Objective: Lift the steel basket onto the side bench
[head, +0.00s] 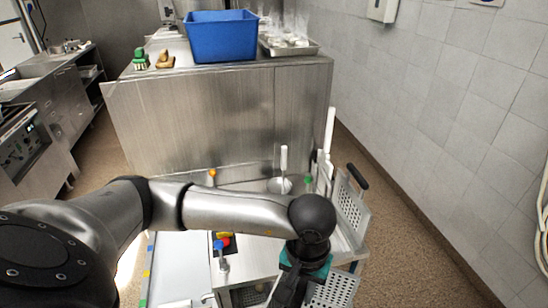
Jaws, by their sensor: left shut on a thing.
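Perforated steel, which I take as the steel basket (352,212), shows at the right of the low steel worktop. A black handle (357,176) stands at its far end. More perforated metal (338,290) shows beside my gripper; I cannot tell whether it is the same piece. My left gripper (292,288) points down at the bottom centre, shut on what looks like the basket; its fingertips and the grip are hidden. My right gripper is not in view. A steel bench (215,110) stands behind; I cannot tell whether it is the side bench.
The steel bench carries a blue crate (222,40), a tray of glasses (289,46) and small green and tan items. The worktop holds a white-handled tool (283,165) and a blue-topped tap (220,250). A tiled wall (450,100) bounds the right, with open floor before it.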

